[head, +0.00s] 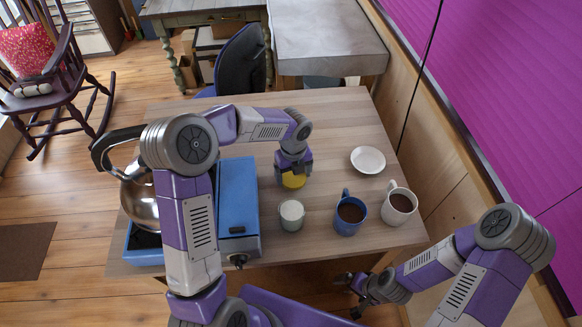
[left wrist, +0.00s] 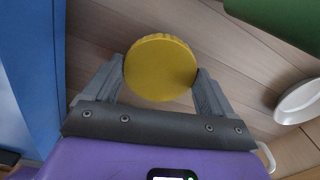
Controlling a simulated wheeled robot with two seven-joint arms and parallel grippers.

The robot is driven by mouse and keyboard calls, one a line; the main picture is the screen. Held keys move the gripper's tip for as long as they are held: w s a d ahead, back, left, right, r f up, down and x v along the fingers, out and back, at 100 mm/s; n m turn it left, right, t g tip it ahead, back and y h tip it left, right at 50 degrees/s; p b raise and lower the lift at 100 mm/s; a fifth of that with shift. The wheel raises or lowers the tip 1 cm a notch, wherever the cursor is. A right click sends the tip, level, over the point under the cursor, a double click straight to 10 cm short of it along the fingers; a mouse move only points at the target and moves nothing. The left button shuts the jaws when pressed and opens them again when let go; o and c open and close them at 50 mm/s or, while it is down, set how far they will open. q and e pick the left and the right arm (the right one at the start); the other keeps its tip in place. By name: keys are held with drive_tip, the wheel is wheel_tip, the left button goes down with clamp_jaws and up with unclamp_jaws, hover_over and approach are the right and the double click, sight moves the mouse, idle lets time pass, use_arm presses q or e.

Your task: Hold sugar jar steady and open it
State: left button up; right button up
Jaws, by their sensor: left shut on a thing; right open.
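The sugar jar (head: 291,214) is a small clear jar with white contents, standing uncovered on the wooden table in the head view. My left gripper (head: 293,172) is behind the jar and shut on a round yellow lid (head: 293,182). In the left wrist view the lid (left wrist: 160,67) sits between the two fingers, its flat face toward the camera. I cannot tell whether the lid touches the table. My right gripper (head: 356,290) is open and empty, by the table's front edge and away from the jar.
A blue stove (head: 238,195) with a steel kettle (head: 138,208) stands left of the jar. A blue mug (head: 349,214) and a white mug (head: 399,206), both with dark drink, stand right. A white saucer (head: 368,160) lies behind them. The table's back middle is clear.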

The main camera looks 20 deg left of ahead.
use_arm(q)
drive_tip(key=shift+w+a+f, duration=0.2)
drive_tip(key=shift+w+f, duration=0.05)
drive_tip(key=shift+w, duration=0.1)
drive_tip(key=w, duration=0.1)
drive_tip(key=w+a+f, duration=0.1)
drive_tip(key=w, duration=0.1)
drive_tip(key=shift+a, duration=0.2)
drive_tip(key=shift+f, duration=0.1)
drive_tip(key=shift+f, duration=0.15)
drive_tip(key=o, duration=1)
drive_tip(key=shift+c, duration=0.2)
wheel_tip(320, 180, up, 12)
drive_tip(key=p, duration=0.1)
drive_tip(key=shift+r+p, duration=0.2)
drive_tip(key=shift+p, duration=0.2)
